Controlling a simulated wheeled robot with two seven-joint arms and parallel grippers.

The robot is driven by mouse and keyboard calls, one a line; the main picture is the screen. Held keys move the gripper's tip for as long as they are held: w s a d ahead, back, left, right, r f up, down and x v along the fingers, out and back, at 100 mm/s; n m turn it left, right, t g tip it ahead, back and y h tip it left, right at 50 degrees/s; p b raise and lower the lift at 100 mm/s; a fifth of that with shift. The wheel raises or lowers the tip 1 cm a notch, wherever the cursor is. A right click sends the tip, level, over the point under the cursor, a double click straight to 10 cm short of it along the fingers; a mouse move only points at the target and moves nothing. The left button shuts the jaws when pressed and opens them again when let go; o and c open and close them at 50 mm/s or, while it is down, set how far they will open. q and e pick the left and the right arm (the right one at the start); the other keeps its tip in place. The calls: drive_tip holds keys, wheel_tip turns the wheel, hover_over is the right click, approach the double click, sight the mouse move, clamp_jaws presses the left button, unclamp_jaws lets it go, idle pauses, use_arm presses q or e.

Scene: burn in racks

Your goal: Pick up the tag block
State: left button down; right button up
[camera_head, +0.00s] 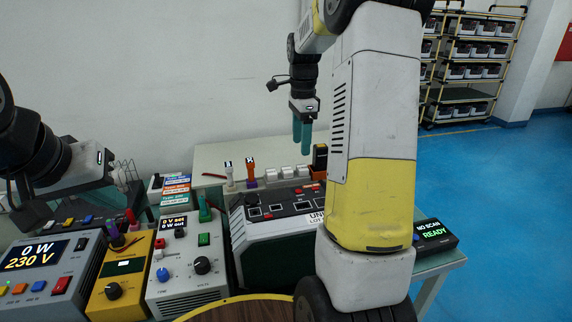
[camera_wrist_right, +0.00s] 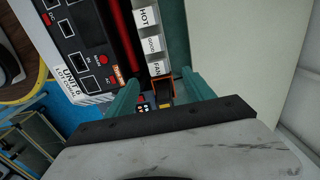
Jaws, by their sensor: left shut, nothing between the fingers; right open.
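Three white tag blocks stand in a row at the back of the bench; one (camera_head: 287,172) shows in the head view. In the right wrist view they read HOT (camera_wrist_right: 148,17), GOOD (camera_wrist_right: 154,44) and FAN (camera_wrist_right: 158,68). My right gripper (camera_head: 302,133) is open and empty, its teal fingers pointing down above the back of the bench. In the right wrist view its fingers (camera_wrist_right: 162,92) straddle the line of an orange and black device (camera_wrist_right: 163,88) beside the FAN block, apparently above it. My left gripper (camera_head: 85,172) is at the left; its fingers are not clearly visible.
A large test unit (camera_head: 280,212) stands in front of the blocks. A power supply (camera_head: 188,265), yellow meter (camera_head: 122,287) and grey meter (camera_head: 45,275) fill the left. A scan display (camera_head: 435,235) sits at right. My right arm hides part of the bench.

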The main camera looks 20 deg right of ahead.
sight(301, 167)
drive_tip(key=f, duration=0.7)
drive_tip(key=shift+s+f, duration=0.2)
drive_tip(key=shift+f, duration=0.1)
clamp_jaws()
drive_tip(key=shift+r, duration=0.1)
